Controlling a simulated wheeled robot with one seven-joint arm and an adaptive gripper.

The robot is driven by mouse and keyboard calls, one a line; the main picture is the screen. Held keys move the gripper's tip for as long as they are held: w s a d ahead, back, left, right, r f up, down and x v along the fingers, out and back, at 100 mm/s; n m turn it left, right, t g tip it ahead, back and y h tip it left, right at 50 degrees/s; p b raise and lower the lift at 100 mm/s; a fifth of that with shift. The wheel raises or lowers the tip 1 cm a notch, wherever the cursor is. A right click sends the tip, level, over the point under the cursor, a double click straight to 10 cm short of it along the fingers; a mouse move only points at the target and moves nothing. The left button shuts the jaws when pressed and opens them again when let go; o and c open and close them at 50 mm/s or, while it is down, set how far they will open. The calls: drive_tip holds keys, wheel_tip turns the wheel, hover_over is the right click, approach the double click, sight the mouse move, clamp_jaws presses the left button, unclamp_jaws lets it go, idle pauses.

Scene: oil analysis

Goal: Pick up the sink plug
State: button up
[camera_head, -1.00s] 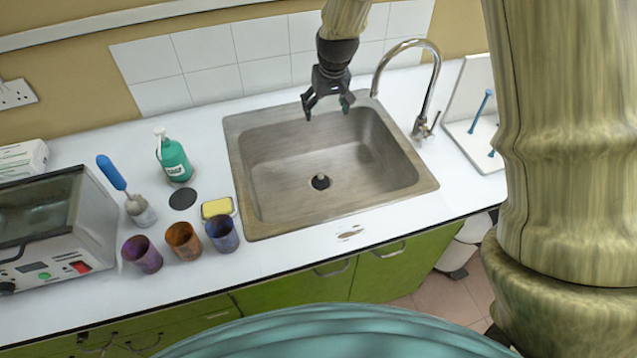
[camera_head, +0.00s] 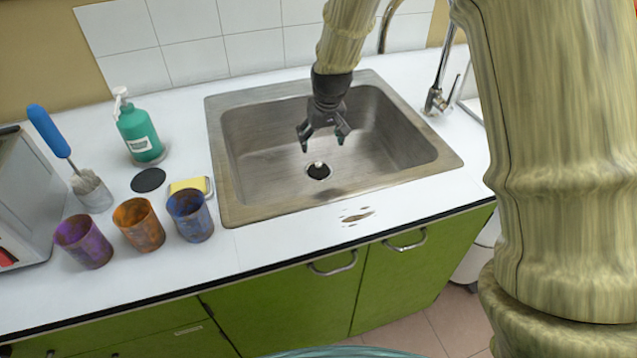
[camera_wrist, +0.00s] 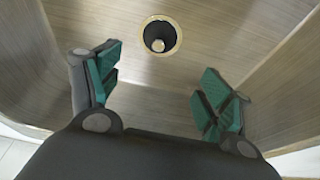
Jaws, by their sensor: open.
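The sink plug (camera_head: 318,171) looks to be the dark round piece with a pale knob at the drain, in the floor of the metal sink (camera_head: 250,159). In the wrist view the plug (camera_wrist: 157,36) lies inside a brass-coloured ring, near the top centre, beyond my fingertips. I cannot tell how deep it sits. My gripper (camera_head: 323,136) is open and empty, inside the sink's outline in the head view. Its green-padded fingers (camera_wrist: 157,80) are spread to either side in the wrist view, with the plug between their lines and apart from them.
The sink walls (camera_wrist: 270,65) surround the drain. A tap (camera_head: 440,85) stands at the back right. Left of the sink are a yellow sponge (camera_head: 188,186), a black disc (camera_head: 148,180), a green bottle (camera_head: 139,132) and several cups (camera_head: 190,217).

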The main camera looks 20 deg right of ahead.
sight(319, 163)
drive_tip(key=shift+s+b+x, duration=0.15)
drive_tip(key=shift+b+x, duration=0.2)
drive_tip(key=shift+x, duration=1.65)
drive_tip(key=shift+s+b+x, duration=0.2)
drive_tip(key=shift+b+x, duration=0.1)
drive_tip(key=shift+x, duration=1.75)
drive_tip(key=shift+w+d+x, duration=0.1)
drive_tip(key=shift+w+x, duration=0.05)
drive_tip(key=shift+x, duration=1.15)
drive_tip(key=shift+w+d+x, duration=0.1)
drive_tip(key=shift+x, duration=1.2)
drive_tip(key=c, duration=1)
